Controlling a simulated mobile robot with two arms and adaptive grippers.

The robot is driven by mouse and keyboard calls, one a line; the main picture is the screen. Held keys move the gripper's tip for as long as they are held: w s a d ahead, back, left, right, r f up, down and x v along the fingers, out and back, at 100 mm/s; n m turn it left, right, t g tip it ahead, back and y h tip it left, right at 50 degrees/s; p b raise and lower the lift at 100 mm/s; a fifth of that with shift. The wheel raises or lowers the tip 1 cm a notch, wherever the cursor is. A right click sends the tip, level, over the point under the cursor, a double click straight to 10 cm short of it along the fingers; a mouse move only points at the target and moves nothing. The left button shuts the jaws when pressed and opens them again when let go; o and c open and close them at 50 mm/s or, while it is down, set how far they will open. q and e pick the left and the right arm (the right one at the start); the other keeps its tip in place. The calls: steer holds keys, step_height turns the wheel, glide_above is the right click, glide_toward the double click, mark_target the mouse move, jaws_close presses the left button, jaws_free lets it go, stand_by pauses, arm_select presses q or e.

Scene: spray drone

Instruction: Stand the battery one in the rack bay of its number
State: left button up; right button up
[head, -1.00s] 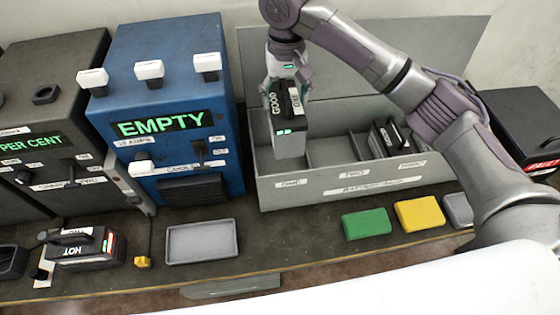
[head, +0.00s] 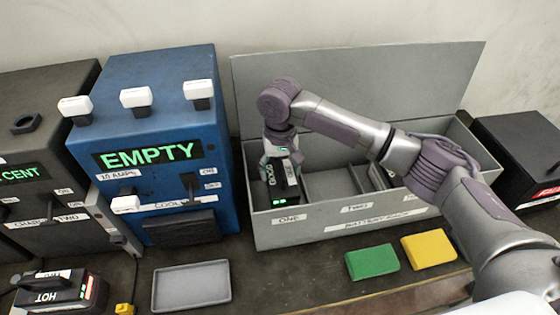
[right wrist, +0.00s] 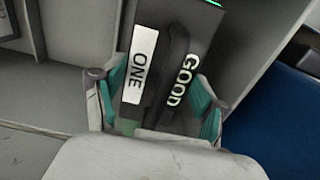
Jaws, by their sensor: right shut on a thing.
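The battery one (head: 285,190) is dark with a white ONE label and the word GOOD, which read clearly in the right wrist view (right wrist: 150,70). My right gripper (head: 279,172) is shut on it; in the right wrist view the fingers (right wrist: 155,105) grip both its sides. The battery is upright, its lower part inside the left bay of the grey rack (head: 340,230), behind the ONE label (head: 289,218). Whether its bottom touches the rack floor is hidden by the front wall. My left gripper is not in view.
Bay TWO looks empty; my right arm hides much of the THREE side. The rack's raised lid (head: 350,85) stands behind. A blue EMPTY unit (head: 150,100) is close on the left. Green (head: 372,262) and yellow (head: 428,251) blocks and a grey tray (head: 192,286) lie in front.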

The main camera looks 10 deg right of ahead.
mark_target(279, 173)
steer(key=shift+w+a+f+p, duration=0.1)
steer(key=shift+f+p, duration=0.2)
steer(key=shift+f, duration=1.65)
steer(key=o, duration=1.4)
steer(key=shift+f, duration=0.3)
steer(key=o, duration=0.4)
steer(key=shift+s+r, duration=0.1)
steer(key=shift+s, duration=0.1)
step_height(279, 173, up, 12)
steer(key=shift+r+b, duration=0.1)
steer(key=shift+b, duration=1.1)
